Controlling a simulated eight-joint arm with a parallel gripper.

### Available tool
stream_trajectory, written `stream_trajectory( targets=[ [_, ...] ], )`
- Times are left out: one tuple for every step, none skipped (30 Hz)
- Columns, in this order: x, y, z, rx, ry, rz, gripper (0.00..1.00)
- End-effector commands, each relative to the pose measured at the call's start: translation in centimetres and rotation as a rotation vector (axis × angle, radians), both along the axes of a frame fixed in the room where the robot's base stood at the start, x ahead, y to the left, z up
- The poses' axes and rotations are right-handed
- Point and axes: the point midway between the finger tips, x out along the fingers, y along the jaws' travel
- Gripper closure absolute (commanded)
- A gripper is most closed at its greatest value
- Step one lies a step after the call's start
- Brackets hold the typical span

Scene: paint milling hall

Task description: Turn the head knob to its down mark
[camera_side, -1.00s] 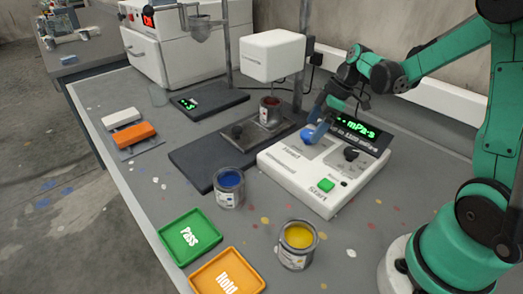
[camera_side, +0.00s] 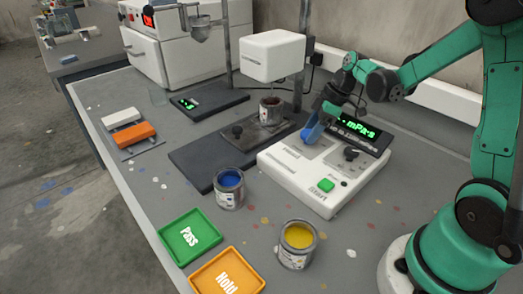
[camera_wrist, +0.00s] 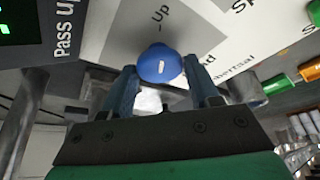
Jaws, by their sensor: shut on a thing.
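The head knob (camera_wrist: 160,63) is a round blue knob with a short white mark on its top. It stands on the white control box (camera_side: 287,177). In the wrist view, the printed word "Up" and a small dash lie just beyond it; I cannot see a "down" label clearly. My gripper (camera_wrist: 160,72) has its two blue-grey fingers on either side of the knob and is shut on it. In the side view, my gripper (camera_side: 313,128) comes down onto the box from behind and partly hides the knob.
The box also has a green Start button (camera_side: 325,185), a black knob (camera_side: 351,154) and a lit mPa·s display (camera_side: 359,130). A white head (camera_side: 272,56) on a post stands over a paint cup (camera_side: 270,111). Blue (camera_side: 229,188) and yellow (camera_side: 298,244) paint cans stand in front.

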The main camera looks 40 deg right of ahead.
Motion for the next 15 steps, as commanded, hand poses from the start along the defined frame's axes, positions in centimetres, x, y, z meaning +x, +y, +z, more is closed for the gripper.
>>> stream_trajectory(
  targets=[
    [-0.06, 0.05, 0.02, 0.002, 0.002, -0.014, 0.98],
    [-0.06, 0.07, 0.02, 0.001, 0.001, -0.025, 0.98],
    [-0.07, 0.07, 0.02, 0.002, 0.000, -0.045, 0.98],
    [-0.07, 0.09, 0.03, 0.002, 0.001, -0.060, 0.98],
    [-0.09, 0.11, 0.03, 0.003, 0.001, -0.078, 0.98],
    [-0.09, 0.13, 0.02, 0.003, 0.001, -0.103, 0.98],
    [-0.07, 0.14, 0.03, 0.002, 0.000, -0.124, 0.98],
    [-0.08, 0.16, 0.02, 0.002, 0.000, -0.148, 0.98],
    [-0.12, 0.19, 0.02, 0.002, 0.000, -0.179, 0.98],
    [-0.12, 0.21, 0.02, 0.002, 0.000, -0.205, 0.98],
    [-0.13, 0.24, 0.02, 0.002, 0.000, -0.232, 0.98],
    [-0.14, 0.27, 0.01, 0.002, 0.000, -0.269, 0.98],
    [-0.14, 0.28, 0.02, 0.003, -0.001, -0.297, 0.98],
    [-0.16, 0.29, 0.01, 0.002, 0.000, -0.325, 0.98],
    [-0.17, 0.32, 0.02, 0.002, 0.000, -0.363, 0.98]
  ],
)
